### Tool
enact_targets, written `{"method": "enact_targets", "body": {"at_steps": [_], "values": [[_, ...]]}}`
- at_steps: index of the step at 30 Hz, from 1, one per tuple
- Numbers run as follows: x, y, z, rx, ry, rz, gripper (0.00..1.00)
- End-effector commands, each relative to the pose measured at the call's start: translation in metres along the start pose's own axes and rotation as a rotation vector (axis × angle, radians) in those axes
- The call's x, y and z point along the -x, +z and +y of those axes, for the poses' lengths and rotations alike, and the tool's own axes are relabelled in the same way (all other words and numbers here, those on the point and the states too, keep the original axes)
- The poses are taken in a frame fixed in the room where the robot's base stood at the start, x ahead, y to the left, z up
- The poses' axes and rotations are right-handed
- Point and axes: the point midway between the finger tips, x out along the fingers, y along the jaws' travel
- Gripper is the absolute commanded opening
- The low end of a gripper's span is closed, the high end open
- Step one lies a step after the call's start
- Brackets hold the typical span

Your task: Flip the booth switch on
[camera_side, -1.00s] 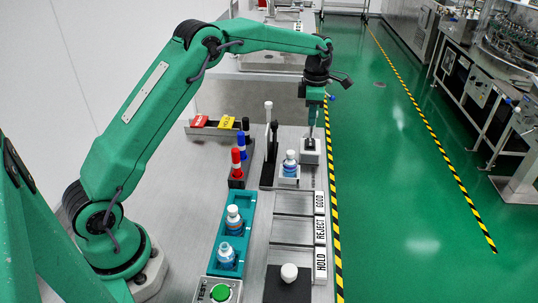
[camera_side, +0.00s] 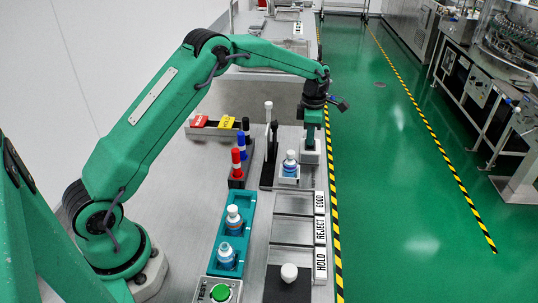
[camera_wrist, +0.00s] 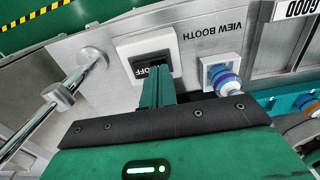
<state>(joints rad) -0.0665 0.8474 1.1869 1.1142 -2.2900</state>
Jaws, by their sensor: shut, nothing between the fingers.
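The booth switch (camera_wrist: 147,59) is a black rocker in a white housing beside the "VIEW BOOTH" lettering. The word OFF shows on its face in the wrist view. In the side view, its pale box (camera_side: 310,157) stands at the right edge of the bench. My gripper (camera_wrist: 157,74) is shut and empty, pointing down with its fingertips at the switch and covering part of the rocker. In the side view, my gripper (camera_side: 311,138) is right above the box. I cannot tell whether the tips touch the rocker.
A capped bottle (camera_side: 290,166) stands on a white pad left of the switch. A black-and-white post (camera_side: 268,112) and several markers (camera_side: 238,163) stand farther left. A teal tray (camera_side: 217,262) with bottles, a green TEST button (camera_side: 221,292) and GOOD, REJECT and HOLD plates are nearer.

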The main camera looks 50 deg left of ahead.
Motion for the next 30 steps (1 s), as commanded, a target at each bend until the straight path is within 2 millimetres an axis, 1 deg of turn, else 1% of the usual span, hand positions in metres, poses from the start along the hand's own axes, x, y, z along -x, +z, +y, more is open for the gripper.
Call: {"method": "enact_targets", "body": {"at_steps": [6, 17, 22, 30], "values": [[-0.013, 0.001, -0.008, -0.001, -0.002, 0.002, 0.0], [-0.016, 0.002, -0.011, -0.007, -0.005, 0.004, 0.0], [-0.016, 0.002, -0.009, -0.008, -0.004, 0.004, 0.0], [-0.014, 0.002, 0.001, -0.007, -0.004, 0.003, 0.0]]}}
